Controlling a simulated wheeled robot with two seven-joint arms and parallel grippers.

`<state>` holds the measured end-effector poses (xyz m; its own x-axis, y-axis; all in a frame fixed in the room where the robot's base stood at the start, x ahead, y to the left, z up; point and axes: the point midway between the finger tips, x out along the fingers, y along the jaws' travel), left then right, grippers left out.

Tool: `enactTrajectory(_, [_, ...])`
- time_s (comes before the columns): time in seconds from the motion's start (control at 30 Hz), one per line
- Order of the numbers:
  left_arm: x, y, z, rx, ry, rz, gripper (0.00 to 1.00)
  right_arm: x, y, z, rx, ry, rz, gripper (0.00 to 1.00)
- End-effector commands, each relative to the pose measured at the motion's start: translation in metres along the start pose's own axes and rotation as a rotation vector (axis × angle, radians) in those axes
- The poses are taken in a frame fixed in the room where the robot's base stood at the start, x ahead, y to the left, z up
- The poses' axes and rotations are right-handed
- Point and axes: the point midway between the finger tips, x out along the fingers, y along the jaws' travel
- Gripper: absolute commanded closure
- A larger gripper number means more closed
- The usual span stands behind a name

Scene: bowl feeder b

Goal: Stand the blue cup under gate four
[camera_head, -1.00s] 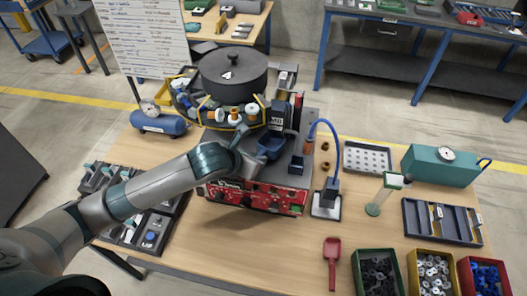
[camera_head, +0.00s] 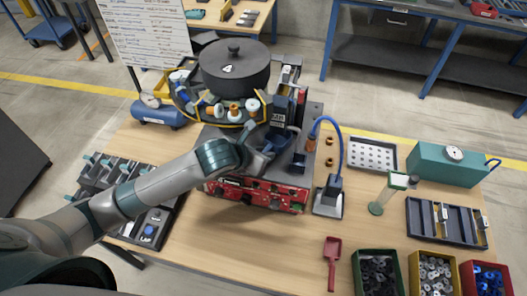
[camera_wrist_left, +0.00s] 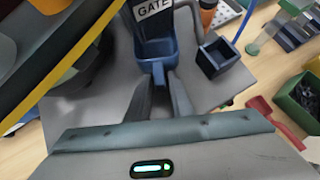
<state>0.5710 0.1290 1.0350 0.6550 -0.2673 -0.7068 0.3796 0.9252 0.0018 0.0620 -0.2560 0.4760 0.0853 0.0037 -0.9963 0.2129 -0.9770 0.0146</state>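The blue cup (camera_wrist_left: 157,64) is at the fingertips of my left gripper (camera_wrist_left: 161,84), directly below a white label reading "GATE"; the number is not readable. The fingers close in on the cup's near side, and I take them as shut on it. Its underside is hidden, so I cannot tell whether it touches the deck. My right gripper is not in view.
A dark square open box (camera_wrist_left: 218,57) sits right of the cup on the feeder's deck. A blue hose (camera_head: 340,140) arches at the right. A red scoop (camera_head: 332,262) and parts bins (camera_head: 376,258) are on the table's front right. Bare table lies in front of the feeder.

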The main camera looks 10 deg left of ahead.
Motion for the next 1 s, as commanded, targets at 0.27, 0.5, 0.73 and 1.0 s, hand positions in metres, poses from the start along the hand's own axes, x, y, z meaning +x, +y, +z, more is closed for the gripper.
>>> enactTrajectory(0.27, [0.000,0.000,0.000,-0.001,0.000,0.000,0.69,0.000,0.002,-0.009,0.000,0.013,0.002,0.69])
enactTrajectory(0.5, [-0.004,0.000,0.003,-0.001,-0.002,-0.001,0.69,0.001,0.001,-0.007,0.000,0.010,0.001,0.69])
enactTrajectory(0.73, [-0.024,0.001,0.002,0.002,-0.003,0.000,0.69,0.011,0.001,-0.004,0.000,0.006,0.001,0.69])
enactTrajectory(1.0, [-0.067,0.001,0.002,0.002,-0.004,0.000,0.69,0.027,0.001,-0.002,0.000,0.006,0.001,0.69])
